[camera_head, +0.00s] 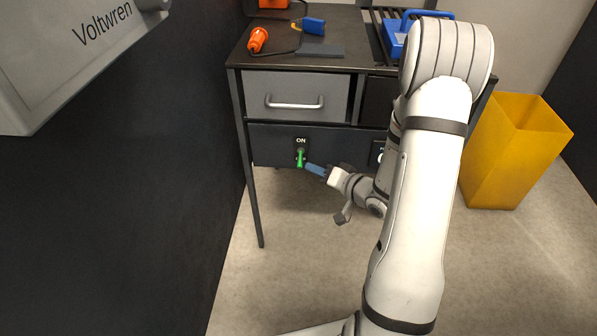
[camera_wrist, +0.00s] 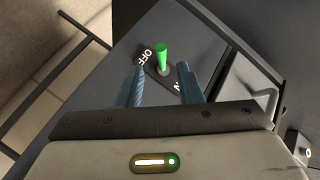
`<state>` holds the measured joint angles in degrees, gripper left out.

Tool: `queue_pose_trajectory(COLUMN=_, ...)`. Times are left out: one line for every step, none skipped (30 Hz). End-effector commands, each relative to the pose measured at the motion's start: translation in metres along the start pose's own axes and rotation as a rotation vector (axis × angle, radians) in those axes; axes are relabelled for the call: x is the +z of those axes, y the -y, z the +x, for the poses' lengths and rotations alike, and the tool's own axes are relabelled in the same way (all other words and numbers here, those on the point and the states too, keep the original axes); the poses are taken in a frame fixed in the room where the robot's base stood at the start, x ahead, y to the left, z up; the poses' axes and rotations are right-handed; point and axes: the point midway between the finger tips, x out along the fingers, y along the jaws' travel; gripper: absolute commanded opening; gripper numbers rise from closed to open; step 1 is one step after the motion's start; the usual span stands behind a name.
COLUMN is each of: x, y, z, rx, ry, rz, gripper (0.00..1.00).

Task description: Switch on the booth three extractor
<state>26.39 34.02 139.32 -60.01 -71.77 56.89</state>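A green toggle lever (camera_head: 300,159) stands on a small black plate (camera_head: 301,143) on the dark lower front panel of the workbench. The plate reads ON at its top; in the wrist view it also reads OFF at the other end. The lever (camera_wrist: 162,56) points down in the head view, away from the ON word. My gripper (camera_head: 312,168) is just right of and slightly below the lever. In the wrist view its blue fingers (camera_wrist: 160,72) are apart with nothing between them, and the lever shows beyond the gap between their tips. I cannot tell whether they touch it.
A grey drawer (camera_head: 294,98) with a bar handle is above the panel. Another control plate (camera_head: 377,152) is partly hidden by my arm. A dark wall (camera_head: 120,190) is close on the left. A yellow bin (camera_head: 512,150) stands at the right. Tools lie on the worktop (camera_head: 345,32).

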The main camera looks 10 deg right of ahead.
Motion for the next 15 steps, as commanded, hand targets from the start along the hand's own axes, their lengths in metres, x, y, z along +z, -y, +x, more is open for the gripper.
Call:
queue_pose_trajectory(x=0.002, y=-0.001, z=0.005, rx=-0.007, ry=0.001, rz=0.002, gripper=0.33)
queue_pose_trajectory(x=0.002, y=-0.001, z=0.009, rx=-0.009, ry=0.001, rz=0.002, gripper=0.33)
queue_pose_trajectory(x=0.002, y=0.0, z=0.014, rx=-0.009, ry=0.001, rz=0.002, gripper=0.33)
queue_pose_trajectory(x=0.002, y=0.0, z=0.019, rx=-0.009, ry=0.002, rz=0.002, gripper=0.33)
queue_pose_trajectory(x=0.002, y=0.0, z=0.024, rx=-0.009, ry=0.002, rz=0.001, gripper=0.33)
queue_pose_trajectory(x=0.002, y=0.0, z=0.031, rx=-0.009, ry=0.001, rz=0.0, gripper=0.33)
queue_pose_trajectory(x=0.002, y=0.0, z=0.036, rx=-0.008, ry=0.001, rz=0.0, gripper=0.33)
queue_pose_trajectory(x=0.002, y=0.0, z=0.041, rx=-0.008, ry=0.001, rz=0.0, gripper=0.33)
queue_pose_trajectory(x=0.002, y=0.0, z=0.048, rx=-0.008, ry=0.001, rz=0.0, gripper=0.33)
queue_pose_trajectory(x=0.002, y=0.0, z=0.052, rx=-0.007, ry=0.0, rz=0.001, gripper=0.33)
queue_pose_trajectory(x=0.002, y=0.0, z=0.056, rx=-0.007, ry=0.0, rz=0.001, gripper=0.33)
queue_pose_trajectory(x=0.001, y=0.0, z=0.061, rx=-0.007, ry=0.001, rz=0.0, gripper=0.33)
queue_pose_trajectory(x=0.001, y=0.0, z=0.064, rx=-0.006, ry=0.0, rz=0.0, gripper=0.33)
queue_pose_trajectory(x=0.001, y=0.0, z=0.067, rx=-0.005, ry=-0.001, rz=0.0, gripper=0.33)
queue_pose_trajectory(x=0.001, y=0.0, z=0.07, rx=-0.005, ry=-0.001, rz=0.0, gripper=0.33)
